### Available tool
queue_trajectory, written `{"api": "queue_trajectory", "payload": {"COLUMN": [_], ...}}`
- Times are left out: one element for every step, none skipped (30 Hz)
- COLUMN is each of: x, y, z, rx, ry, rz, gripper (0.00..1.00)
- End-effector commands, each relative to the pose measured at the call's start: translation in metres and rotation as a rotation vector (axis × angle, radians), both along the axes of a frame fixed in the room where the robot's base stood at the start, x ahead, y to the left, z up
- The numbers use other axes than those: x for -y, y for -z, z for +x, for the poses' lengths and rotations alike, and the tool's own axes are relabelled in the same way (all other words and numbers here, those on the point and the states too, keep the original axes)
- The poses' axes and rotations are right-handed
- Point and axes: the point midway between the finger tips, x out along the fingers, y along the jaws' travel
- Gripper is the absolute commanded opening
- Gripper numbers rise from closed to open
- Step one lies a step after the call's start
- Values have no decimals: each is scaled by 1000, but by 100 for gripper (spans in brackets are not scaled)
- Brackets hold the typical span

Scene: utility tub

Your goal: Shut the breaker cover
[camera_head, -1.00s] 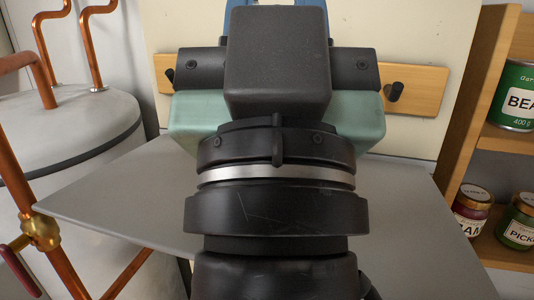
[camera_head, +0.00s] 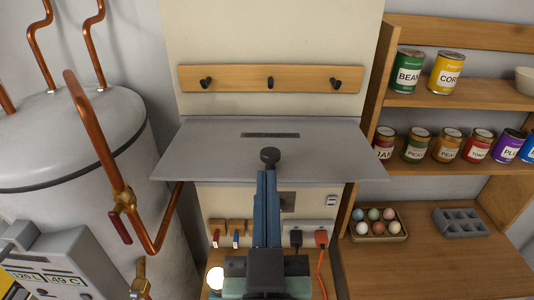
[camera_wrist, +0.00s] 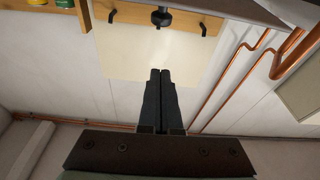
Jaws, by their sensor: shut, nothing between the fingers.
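The breaker cover (camera_head: 215,150) is a flat grey plate standing open, jutting out from the cream wall panel at a near-level slant. It carries a dark label strip (camera_head: 270,134) and a round black knob (camera_head: 270,156) near its front edge. My gripper (camera_head: 265,173) is in front of the cover's middle, its long fingers together and empty, tips close to the knob. I cannot tell whether they touch. The closed fingers (camera_wrist: 160,73) also show in the wrist view, below a dark round knob or hook. What lies behind the cover is partly hidden.
A wooden rail with black hooks (camera_head: 270,79) is above the cover. A grey tank (camera_head: 80,150) and copper pipes (camera_head: 105,150) stand close on the left. A wooden shelf with cans (camera_head: 445,74) and jars is on the right. An egg tray (camera_head: 378,223) and plugged cables are lower down.

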Motion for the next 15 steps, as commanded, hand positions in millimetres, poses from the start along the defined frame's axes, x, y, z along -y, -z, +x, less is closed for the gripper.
{"api": "queue_trajectory", "payload": {"x": [0,0,0,-1,-1,-1,-1,-1,-1,-1,0,0,0,0,0], "y": [3,3,3,3,3,3,2,2,1,1,0,0,-1,-2,-4], "z": [2,4,6,7,9,11,13,14,16,17,18,20,21,21,26], "rx": [6,7,8,8,9,9,9,10,9,10,10,9,10,9,7], "ry": [-1,-1,-2,-3,-3,-3,-3,-3,-3,-2,-1,1,2,3,2], "rz": [-1,-1,-1,-2,-2,-2,-3,-3,-2,-1,-2,-2,-2,-1,0], "gripper": [0,0,0,0,0,0,0,0,0,0,0,0,0,0,0]}}
